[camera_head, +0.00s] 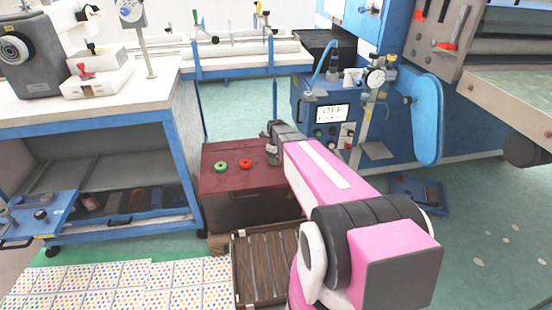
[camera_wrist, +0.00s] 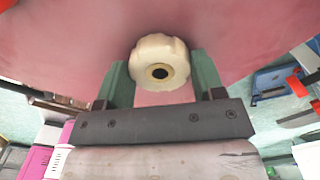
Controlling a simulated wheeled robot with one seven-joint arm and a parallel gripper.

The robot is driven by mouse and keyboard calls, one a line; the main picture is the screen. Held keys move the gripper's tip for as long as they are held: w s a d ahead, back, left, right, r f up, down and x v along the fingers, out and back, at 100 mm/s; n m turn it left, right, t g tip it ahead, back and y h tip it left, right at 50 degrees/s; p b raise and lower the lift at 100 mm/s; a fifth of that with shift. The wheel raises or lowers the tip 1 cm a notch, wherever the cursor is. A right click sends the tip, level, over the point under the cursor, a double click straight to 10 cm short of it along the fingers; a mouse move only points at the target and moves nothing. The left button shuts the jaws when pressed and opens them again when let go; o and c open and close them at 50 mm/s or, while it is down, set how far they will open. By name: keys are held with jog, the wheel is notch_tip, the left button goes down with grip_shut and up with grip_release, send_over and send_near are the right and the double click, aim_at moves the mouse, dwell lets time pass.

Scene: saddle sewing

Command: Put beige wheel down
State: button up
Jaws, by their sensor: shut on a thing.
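The beige wheel (camera_wrist: 159,60) shows in the wrist view, a scalloped knob with a dark hole in its middle. It sits between the two greenish fingers of my gripper (camera_wrist: 160,78), which is shut on it. A dark red surface fills the view behind the wheel; I cannot tell whether the wheel touches it. In the head view my gripper (camera_head: 273,154) is at the right part of the dark red box top (camera_head: 222,184). The beige wheel is not clearly visible there.
A green wheel (camera_head: 221,166) and a red wheel (camera_head: 246,164) lie on the box top, left of my gripper. A wooden slatted crate (camera_head: 238,270) stands in front of the box. A blue-framed workbench (camera_head: 110,122) is left, a blue machine (camera_head: 312,112) behind right.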

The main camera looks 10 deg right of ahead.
jog(key=shift+f, duration=0.15)
jog(key=o, duration=1)
notch_tip(320, 180, up, 12)
jog(key=shift+s+f+n, duration=0.3)
jog(key=shift+s+n, duration=3.3)
jog(key=shift+n, duration=0.9)
jog(key=shift+s+f+n, duration=0.35)
jog(key=shift+s+n, duration=3.2)
jog(key=shift+n, duration=0.95)
jog(key=shift+s+f+n, duration=0.3)
jog(key=shift+s+n, duration=3.3)
jog(key=shift+n, duration=0.9)
